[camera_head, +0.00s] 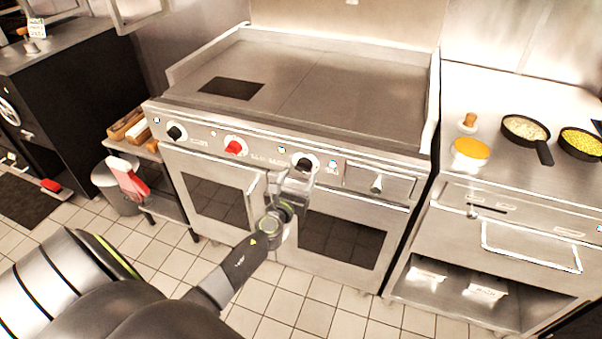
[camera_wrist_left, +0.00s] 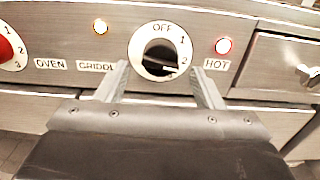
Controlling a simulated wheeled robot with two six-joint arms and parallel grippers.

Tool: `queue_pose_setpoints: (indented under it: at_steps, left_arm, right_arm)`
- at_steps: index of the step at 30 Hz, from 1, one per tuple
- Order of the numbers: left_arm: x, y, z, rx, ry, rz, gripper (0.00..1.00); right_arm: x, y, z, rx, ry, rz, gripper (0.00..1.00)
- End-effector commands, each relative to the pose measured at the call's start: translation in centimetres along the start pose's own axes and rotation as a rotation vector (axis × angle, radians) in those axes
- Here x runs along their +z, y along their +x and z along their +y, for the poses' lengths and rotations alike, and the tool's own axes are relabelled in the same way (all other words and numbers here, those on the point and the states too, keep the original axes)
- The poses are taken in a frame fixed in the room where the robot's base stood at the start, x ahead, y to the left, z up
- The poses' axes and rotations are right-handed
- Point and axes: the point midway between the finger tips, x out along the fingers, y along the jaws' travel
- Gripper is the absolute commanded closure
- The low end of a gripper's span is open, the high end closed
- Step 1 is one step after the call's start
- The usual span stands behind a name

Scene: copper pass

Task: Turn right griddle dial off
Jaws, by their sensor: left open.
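The right griddle dial (camera_head: 304,161) is a black knob on a white ring on the front panel of the steel griddle. It also shows in the left wrist view (camera_wrist_left: 158,52), with OFF at the top and numbers down its right side. A pale mark on the knob is toward the lower right, near the 2. My left gripper (camera_head: 293,181) is open in front of the dial. In the left wrist view its fingers (camera_wrist_left: 161,82) point at the dial, one on each side of its lower part. I cannot tell whether they touch it.
A red dial (camera_head: 235,146) and another black dial (camera_head: 176,132) sit further left on the panel. A red light (camera_wrist_left: 222,45) by HOT and an amber light (camera_wrist_left: 100,26) glow. A drawer with a protruding handle (camera_head: 376,184) is to the right.

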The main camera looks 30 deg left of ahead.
Motion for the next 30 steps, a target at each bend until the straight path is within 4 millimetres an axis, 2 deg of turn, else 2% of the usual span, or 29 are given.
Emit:
queue_pose_setpoints:
  at_steps: [6, 17, 27, 30]
  left_arm:
    - [0.0, 2.2, 0.0, 0.000, 0.000, 0.000, 0.38]
    - [-0.1, 2.6, 0.0, 0.000, 0.000, 0.001, 0.38]
    - [0.0, 2.6, 0.0, 0.000, 0.000, 0.001, 0.82]
    - [-0.1, 2.5, 0.0, 0.000, -0.003, 0.001, 0.82]
  right_arm:
    - [0.2, 0.4, 0.1, 0.001, 0.000, -0.003, 0.64]
    - [0.2, 0.4, 0.0, 0.001, 0.000, -0.004, 0.64]
    - [0.2, 0.4, 0.0, 0.001, 0.000, -0.004, 0.64]
    - [0.2, 0.4, 0.0, 0.001, 0.000, -0.004, 0.64]
